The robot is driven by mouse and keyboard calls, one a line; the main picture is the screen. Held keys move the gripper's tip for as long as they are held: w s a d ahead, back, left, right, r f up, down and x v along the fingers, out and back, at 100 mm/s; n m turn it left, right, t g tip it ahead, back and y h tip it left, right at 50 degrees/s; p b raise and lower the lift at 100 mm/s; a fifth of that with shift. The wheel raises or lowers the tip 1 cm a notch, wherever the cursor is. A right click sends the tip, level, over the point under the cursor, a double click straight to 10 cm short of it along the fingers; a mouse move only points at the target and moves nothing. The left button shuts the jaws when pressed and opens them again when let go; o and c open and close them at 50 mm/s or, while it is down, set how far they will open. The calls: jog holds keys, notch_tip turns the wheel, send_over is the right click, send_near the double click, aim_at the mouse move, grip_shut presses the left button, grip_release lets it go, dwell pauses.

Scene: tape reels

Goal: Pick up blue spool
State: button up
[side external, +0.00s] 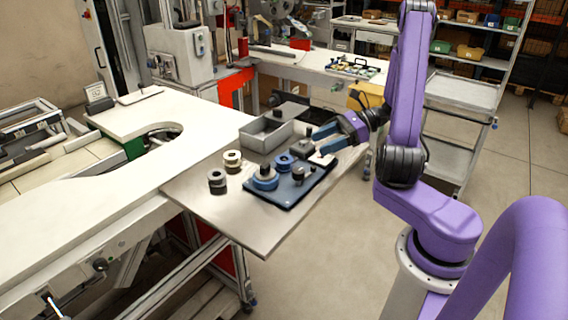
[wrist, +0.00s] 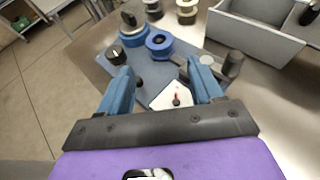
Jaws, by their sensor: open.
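The blue spool (side external: 284,162) stands on the dark blue plate (side external: 291,195) on the metal table. In the wrist view the blue spool (wrist: 160,42) shows its flange and centre hole, beyond my fingertips. A second blue round part (side external: 265,181) with a dark knob on top stands beside it on the plate; it also shows in the wrist view (wrist: 131,39). My gripper (side external: 317,141) is open and empty, above the plate's back right end. In the wrist view my gripper (wrist: 161,72) has its fingers wide apart, with the spool ahead of the gap between them.
A white square piece with a red mark (wrist: 172,96) lies on the plate below my gripper. Black knobs (side external: 298,174) and a grey block (side external: 303,150) also stand there. Pale spools (side external: 232,159) stand to the left. A grey bin (side external: 267,138) stands behind.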

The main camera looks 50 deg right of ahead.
aim_at(283, 159)
jog(key=x, duration=1)
jog(key=shift+w+a, duration=0.15)
jog(key=shift+a, duration=0.05)
jog(key=c, duration=0.8)
